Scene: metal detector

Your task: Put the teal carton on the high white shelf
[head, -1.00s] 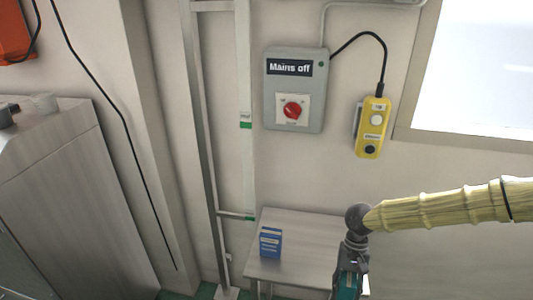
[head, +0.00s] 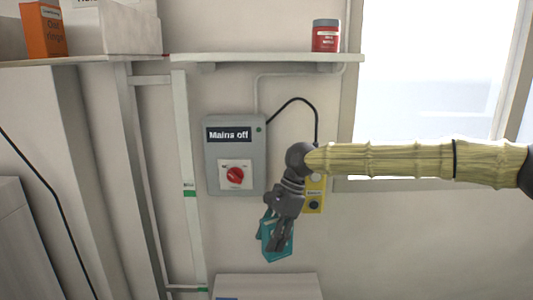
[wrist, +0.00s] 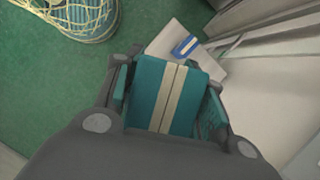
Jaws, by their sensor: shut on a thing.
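The teal carton (head: 278,240) is in my gripper (head: 272,232), in front of the wall below the mains switch box. In the wrist view the carton (wrist: 150,95) shows as a teal box with a pale stripe, between the fingers. My gripper is shut on it and points downward, with the carton a little tilted. The high white shelf (head: 230,59) runs along the wall near the top of the head view, above my gripper.
A grey "Mains off" box (head: 235,180) and a yellow push-button pendant (head: 313,205) hang on the wall beneath the shelf. An orange box (head: 44,30) stands at upper left.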

